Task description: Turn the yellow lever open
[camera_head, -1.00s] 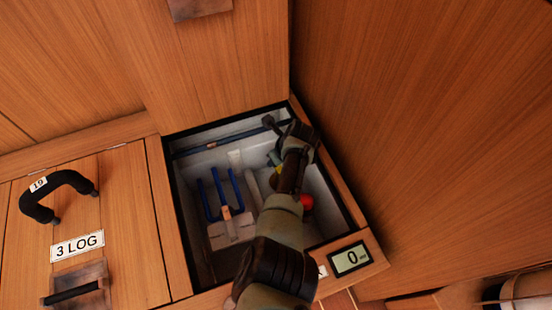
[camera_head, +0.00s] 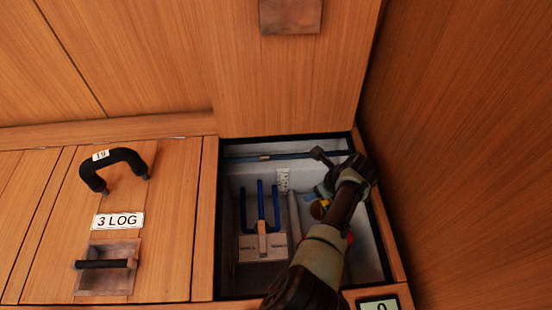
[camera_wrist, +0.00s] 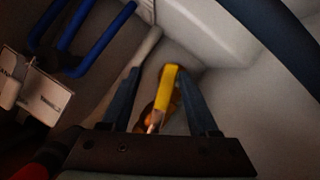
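The yellow lever (camera_wrist: 167,88) shows in the wrist view as a short upright bar between the two fingers of my gripper (camera_wrist: 162,95). The fingers stand apart on either side of it, with a gap visible at least on the left; contact on the right side is unclear. In the head view a small yellow patch of the lever (camera_head: 319,208) shows beside my gripper (camera_head: 325,195), inside the recessed white compartment (camera_head: 235,180). My arm hides most of the lever and its base there.
Blue bent pipes (camera_head: 261,205) rise from a labelled white block (camera_head: 250,248) left of my arm. A blue pipe (camera_head: 295,155) runs along the compartment's back wall. A wooden side wall (camera_head: 460,170) stands close at right. A black handle (camera_head: 118,160) and a display (camera_head: 380,305) lie outside.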

